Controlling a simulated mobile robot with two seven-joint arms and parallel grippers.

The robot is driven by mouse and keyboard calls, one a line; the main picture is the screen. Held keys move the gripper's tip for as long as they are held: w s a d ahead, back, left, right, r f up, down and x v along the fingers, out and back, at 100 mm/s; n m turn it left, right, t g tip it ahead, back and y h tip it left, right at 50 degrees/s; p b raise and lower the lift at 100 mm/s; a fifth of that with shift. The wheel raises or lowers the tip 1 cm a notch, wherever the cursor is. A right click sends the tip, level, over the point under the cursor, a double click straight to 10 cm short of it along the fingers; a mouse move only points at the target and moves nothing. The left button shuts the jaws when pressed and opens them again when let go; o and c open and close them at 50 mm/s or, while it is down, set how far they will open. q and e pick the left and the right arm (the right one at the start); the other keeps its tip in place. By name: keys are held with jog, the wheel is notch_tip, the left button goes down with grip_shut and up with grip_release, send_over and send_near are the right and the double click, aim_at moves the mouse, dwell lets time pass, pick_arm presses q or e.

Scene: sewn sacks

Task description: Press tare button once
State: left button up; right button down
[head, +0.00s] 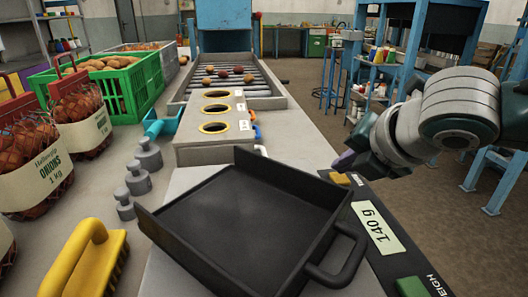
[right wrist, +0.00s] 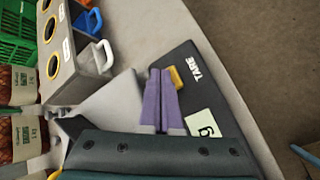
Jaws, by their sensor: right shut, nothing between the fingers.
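The scale has a black pan (head: 245,215) and a dark control strip (head: 362,190) along its right side. The yellow tare button (head: 340,179) sits at the far end of the strip; in the right wrist view the button (right wrist: 175,77) lies beside the word TARE. My right gripper (head: 345,160) is shut and empty, with its purple fingers (right wrist: 161,73) just beside the button. I cannot tell whether they touch it. The button does not look clearly pressed. My left gripper is not in view.
A green button (head: 412,287) is at the strip's near end. Grey weights (head: 138,178), a yellow brush (head: 88,262) and onion sacks (head: 35,165) stand left of the scale. A box with round holes (head: 214,127) stands behind it.

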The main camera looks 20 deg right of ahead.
jog(key=shift+f, duration=0.5)
dwell(0.4)
dwell(0.3)
jog(key=shift+r, duration=0.2)
jog(key=shift+r+p, duration=0.75)
jog(key=shift+p, duration=0.35)
